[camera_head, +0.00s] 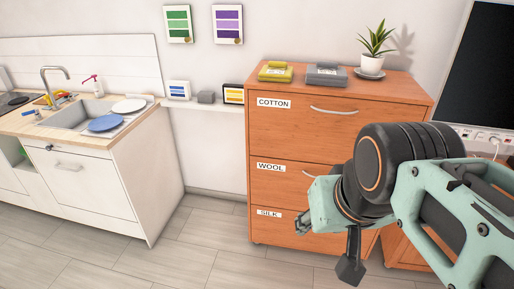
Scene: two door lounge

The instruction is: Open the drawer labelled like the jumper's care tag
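A wooden chest (385,85) has three drawers in a column, and all look shut. The top drawer (305,135) is labelled COTTON, the middle drawer (275,188) WOOL and the bottom drawer (270,228) SILK. The top handle (334,111) is in clear view; the middle handle (309,173) is partly behind my arm. No handle shows on the bottom drawer, where my arm covers the right part. My gripper (318,222) is in front of the lower drawers; whether it is open or shut is unclear. No jumper or care tag is in view.
On the chest are a yellow-green item (275,72), a grey item (326,75) and a potted plant (374,48). A white sink counter (90,185) stands at left, with a dark screen (480,75) at right. The floor (195,255) between counter and chest is clear.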

